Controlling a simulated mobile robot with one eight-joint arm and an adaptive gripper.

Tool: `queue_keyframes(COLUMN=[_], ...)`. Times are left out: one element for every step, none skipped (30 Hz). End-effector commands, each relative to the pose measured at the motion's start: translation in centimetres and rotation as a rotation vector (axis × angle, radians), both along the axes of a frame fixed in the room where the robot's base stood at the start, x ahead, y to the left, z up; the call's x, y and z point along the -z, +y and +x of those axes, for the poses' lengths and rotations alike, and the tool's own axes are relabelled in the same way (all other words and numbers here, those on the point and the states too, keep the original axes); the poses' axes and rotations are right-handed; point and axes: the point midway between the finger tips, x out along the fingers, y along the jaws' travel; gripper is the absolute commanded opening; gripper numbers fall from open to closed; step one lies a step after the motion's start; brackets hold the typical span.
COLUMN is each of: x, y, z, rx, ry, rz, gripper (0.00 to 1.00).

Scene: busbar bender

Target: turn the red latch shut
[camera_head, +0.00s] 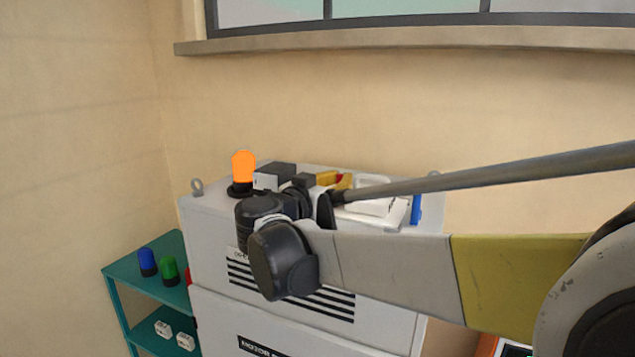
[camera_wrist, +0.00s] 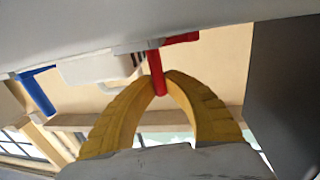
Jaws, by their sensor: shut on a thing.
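The red latch (camera_wrist: 157,75) shows in the wrist view as a red bar running down from a red piece under the pale machine surface. My gripper (camera_wrist: 162,84) has its two yellow fingers closed on the lower part of this bar, one on each side. My arm hides part of the cabinet top there.
The grey cabinet (camera_head: 205,235) carries an orange lamp (camera_head: 243,166) at its left, and a white block (camera_head: 372,194) and a blue part (camera_head: 416,210) at its right. A teal shelf (camera_head: 116,271) with small coloured items stands left. The wall and window sill (camera_head: 400,40) are behind.

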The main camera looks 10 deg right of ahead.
Motion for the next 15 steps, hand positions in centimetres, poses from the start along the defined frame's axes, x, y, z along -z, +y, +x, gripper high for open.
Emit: queue_keyframes(x=[0.08,0.07,0.05,0.03,0.01,-0.01,-0.03,-0.03,-0.04,-0.04,-0.04,-0.04,-0.04,-0.03,-0.03], y=[-0.16,-0.18,-0.17,-0.17,-0.17,-0.16,-0.14,-0.14,-0.14,-0.13,-0.13,-0.13,-0.12,-0.12,-0.12], z=[-0.03,-0.02,0.04,0.06,0.07,0.09,0.09,0.09,0.09,0.09,0.09,0.09,0.09,0.09,0.08], rx=[-0.023,-0.034,-0.046,-0.050,-0.052,-0.052,-0.052,-0.052,-0.052,-0.052,-0.052,-0.052,-0.052,-0.052,-0.052], ry=[0.000,-0.001,-0.001,-0.001,-0.001,-0.001,-0.001,-0.001,-0.001,-0.001,0.000,0.000,0.000,0.000,0.000], rz=[-0.001,-0.002,-0.002,-0.002,-0.002,-0.002,-0.002,-0.002,-0.002,-0.002,-0.001,-0.001,-0.001,-0.001,-0.001], gripper=[0.00,0.00,0.00,0.00,0.00,0.00,0.00,0.00,0.00,0.00,0.00,0.17,0.26,0.35,0.36])
